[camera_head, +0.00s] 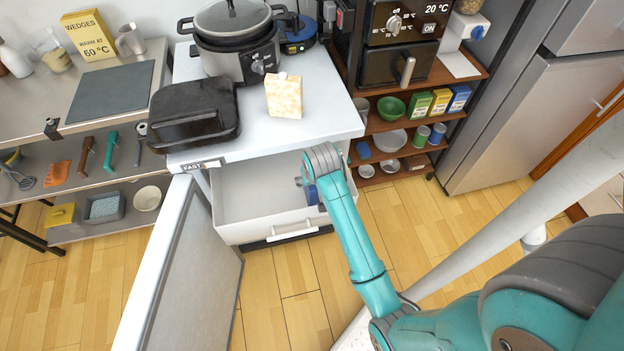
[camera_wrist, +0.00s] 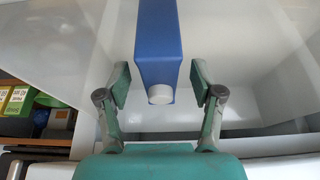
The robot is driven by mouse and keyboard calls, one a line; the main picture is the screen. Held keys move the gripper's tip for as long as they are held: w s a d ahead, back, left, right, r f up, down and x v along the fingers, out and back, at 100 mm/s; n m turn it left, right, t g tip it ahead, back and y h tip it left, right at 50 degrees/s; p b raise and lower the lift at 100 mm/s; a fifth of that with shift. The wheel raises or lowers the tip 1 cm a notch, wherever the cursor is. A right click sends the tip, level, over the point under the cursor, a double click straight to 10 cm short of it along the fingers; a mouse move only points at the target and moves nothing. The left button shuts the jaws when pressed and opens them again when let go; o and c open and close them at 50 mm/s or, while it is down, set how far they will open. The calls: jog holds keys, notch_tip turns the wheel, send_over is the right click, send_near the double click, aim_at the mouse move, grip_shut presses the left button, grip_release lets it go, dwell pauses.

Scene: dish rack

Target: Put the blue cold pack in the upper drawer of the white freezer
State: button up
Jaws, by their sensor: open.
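The white freezer (camera_head: 188,163) stands with its door (camera_head: 185,265) swung open. Its upper drawer (camera_head: 232,228) is pulled out, and its white interior also shows in the wrist view (camera_wrist: 240,45). The blue cold pack (camera_wrist: 158,45), a flat block with a round white cap, is between the two fingers of my gripper (camera_wrist: 159,84). The fingers are open, with a visible gap on each side of the pack. In the head view my wrist hides most of the gripper and pack over the drawer's right part. The pack's contact with the drawer floor cannot be seen.
A brown shelf unit (camera_head: 418,150) stands close on the right. The drawer's left part is empty. Wooden floor (camera_head: 290,290) lies in front.

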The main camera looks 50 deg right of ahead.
jog(key=v, duration=1.2)
jog(key=shift+w+d, duration=0.1)
grip_shut()
dwell(1.0)
jog(key=s+a+f, duration=0.1)
jog(key=a+f, duration=0.1)
jog(key=s+a+f+n+t, duration=0.1)
jog(key=a+f, duration=0.1)
jog(key=s+a+f+t, duration=0.1)
jog(key=f, duration=0.1)
jog(key=shift+s+a+f+n, duration=0.25)
jog(key=shift+s+a+n, duration=0.15)
jog(key=s+a+f+n+t, duration=0.2)
jog(key=s+a+t, duration=0.1)
jog(key=s+a, duration=0.35)
jog(key=s+a+r+n+t+y, duration=0.1)
jog(key=s+a+r+t, duration=0.2)
jog(key=s+r, duration=0.3)
jog(key=s+a+r+n+t+y, duration=0.1)
jog(key=s+r, duration=0.5)
jog(key=s, duration=0.6)
jog(key=a+n+t, duration=0.1)
jog(key=a+t, duration=0.1)
jog(key=shift+a+r+y, duration=0.3)
jog(key=shift+r, duration=0.1)
